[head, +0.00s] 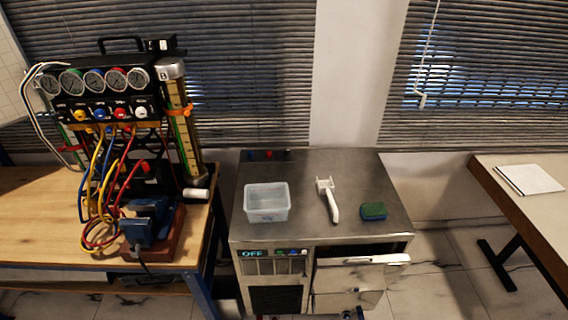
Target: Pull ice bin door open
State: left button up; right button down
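The ice bin door (348,277) is a steel front panel on the lower right of the steel ice machine (300,225), with a pale handle strip along its top. A dark gap shows between the door's top edge and the machine body, so the door looks tilted outward and partly open. Its lower part runs towards the bottom edge of the picture. Neither of my grippers can be made out in the head view. Small dark and blue bits at the bottom edge are too cut off to identify.
On the machine top are a clear plastic tub (267,203), a white scoop (329,198) and a green-blue sponge (373,211). A wooden bench (30,215) with a gauge rig (100,95) and vise (148,225) stands left. A table (510,200) with paper (530,179) stands right.

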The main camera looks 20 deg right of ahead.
aim_at(369, 272)
jog(key=z, duration=1.35)
